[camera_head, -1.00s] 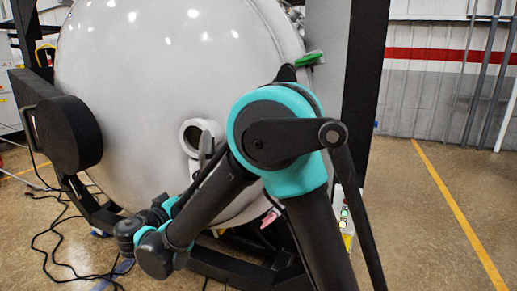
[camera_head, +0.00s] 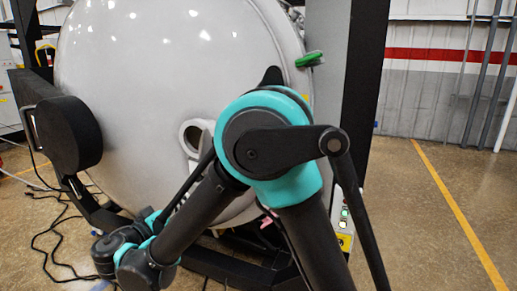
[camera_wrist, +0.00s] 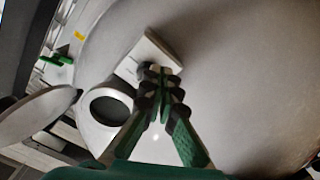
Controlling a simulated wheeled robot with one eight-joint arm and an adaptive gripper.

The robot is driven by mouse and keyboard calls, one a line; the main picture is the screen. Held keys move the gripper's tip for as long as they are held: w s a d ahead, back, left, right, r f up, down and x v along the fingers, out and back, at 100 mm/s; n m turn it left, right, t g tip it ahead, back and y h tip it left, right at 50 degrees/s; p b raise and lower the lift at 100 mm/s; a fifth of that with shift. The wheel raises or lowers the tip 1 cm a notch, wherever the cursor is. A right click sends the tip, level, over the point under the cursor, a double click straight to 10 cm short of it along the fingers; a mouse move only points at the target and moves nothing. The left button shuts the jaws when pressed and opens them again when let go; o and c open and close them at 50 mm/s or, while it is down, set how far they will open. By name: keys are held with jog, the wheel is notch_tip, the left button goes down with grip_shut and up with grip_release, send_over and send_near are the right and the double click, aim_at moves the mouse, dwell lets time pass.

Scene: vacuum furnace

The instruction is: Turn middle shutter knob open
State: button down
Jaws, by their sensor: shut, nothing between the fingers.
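The large pale grey furnace door (camera_head: 130,60) fills the left half of the head view and much of the wrist view. A round sight port (camera_head: 192,134) sits low on it, partly hidden by my arm. In the wrist view the port (camera_wrist: 108,106) is a dark opening with a pale rim, left of my fingers. My gripper (camera_wrist: 162,72) is shut and empty, its green-and-black fingers together. A pale flat block (camera_wrist: 150,52) shows just beyond the fingertips; I cannot tell whether it is the middle shutter knob or whether they touch. My gripper cannot be made out in the head view.
A black round hinge part (camera_head: 68,134) stands at the left. A grey disc (camera_wrist: 38,114) is left of the port. Cables (camera_head: 52,240) lie on the floor; the right floor is clear.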

jog(key=w+d+r, duration=0.2)
jog(key=w+d, duration=0.2)
jog(key=shift+w+d, duration=0.15)
jog(key=shift+w, duration=0.2)
dwell(0.7)
jog(key=shift+w+a+f, duration=0.25)
jog(key=shift+a+f, duration=0.25)
jog(key=shift+a, duration=0.1)
dwell(0.8)
jog(key=shift+w+a+f, duration=0.1)
jog(key=shift+w+a, duration=0.1)
jog(key=shift+a, duration=0.25)
jog(key=shift+f, duration=0.1)
dwell(0.4)
